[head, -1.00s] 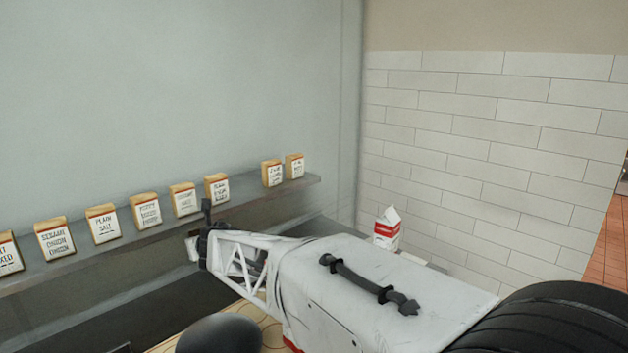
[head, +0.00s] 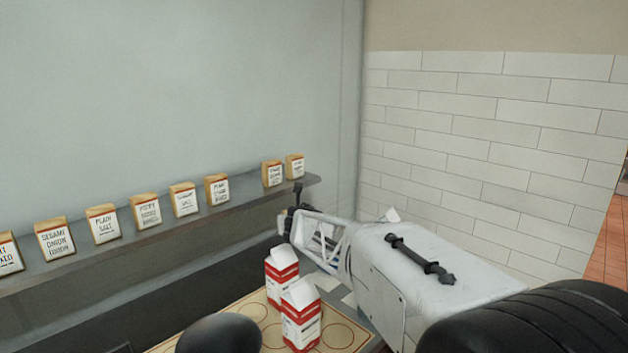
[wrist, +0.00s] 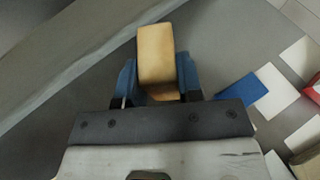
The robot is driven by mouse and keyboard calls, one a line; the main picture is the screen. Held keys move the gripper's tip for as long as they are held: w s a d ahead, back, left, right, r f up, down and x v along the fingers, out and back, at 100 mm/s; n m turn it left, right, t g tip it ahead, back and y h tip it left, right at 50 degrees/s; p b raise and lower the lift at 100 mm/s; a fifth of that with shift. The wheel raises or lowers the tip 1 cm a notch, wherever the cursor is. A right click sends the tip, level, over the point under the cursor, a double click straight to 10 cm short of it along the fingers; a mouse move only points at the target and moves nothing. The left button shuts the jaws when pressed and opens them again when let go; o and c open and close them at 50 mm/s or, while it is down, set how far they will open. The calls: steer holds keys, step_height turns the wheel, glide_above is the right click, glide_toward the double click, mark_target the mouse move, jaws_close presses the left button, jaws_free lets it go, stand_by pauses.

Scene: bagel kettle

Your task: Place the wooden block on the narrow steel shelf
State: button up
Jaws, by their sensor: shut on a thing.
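A light wooden block (wrist: 156,55) is held between the blue fingers of my gripper (wrist: 159,78) in the wrist view, its plain face toward the camera. The narrow steel shelf (head: 243,194) runs along the grey wall in the head view, and a long grey ledge that looks like it (wrist: 70,82) crosses the upper left of the wrist view. In the head view my gripper (head: 285,224) is below and in front of the shelf's right part. The block is mostly hidden there. In the wrist view the block is apart from the ledge.
Several labelled wooden blocks (head: 145,210) stand in a row on the shelf, with a gap before the two rightmost. Two red-and-white cartons (head: 301,315) stand on a board with circles (head: 345,335). A blue card (wrist: 242,95) and white cards (wrist: 298,58) lie on the grey surface.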

steer(key=d+m+h, duration=0.3)
steer(key=d, duration=2.2)
steer(key=shift+w+d+r+t+h, duration=0.2)
steer(key=shift+d+t+h, duration=0.1)
steer(key=shift+h, duration=0.1)
steer(key=shift+a+r, duration=0.1)
steer(key=shift+a, duration=0.1)
steer(key=s+a+r+n+g+y, duration=0.1)
steer(key=a+r+n+g+y, duration=0.35)
steer(key=a+r, duration=0.75)
steer(key=s+a+r+n+g+y, duration=0.1)
steer(key=a+r+n+y, duration=0.55)
steer(key=a+r, duration=0.55)
steer(key=w+a+f+n+g+y, duration=0.1)
steer(key=a+n+g, duration=0.1)
steer(key=a, duration=0.9)
steer(key=shift+a+f+g+y, duration=0.2)
steer(key=shift+a+g+y, duration=0.15)
steer(key=shift+g, duration=0.2)
steer(key=shift+f, duration=0.1)
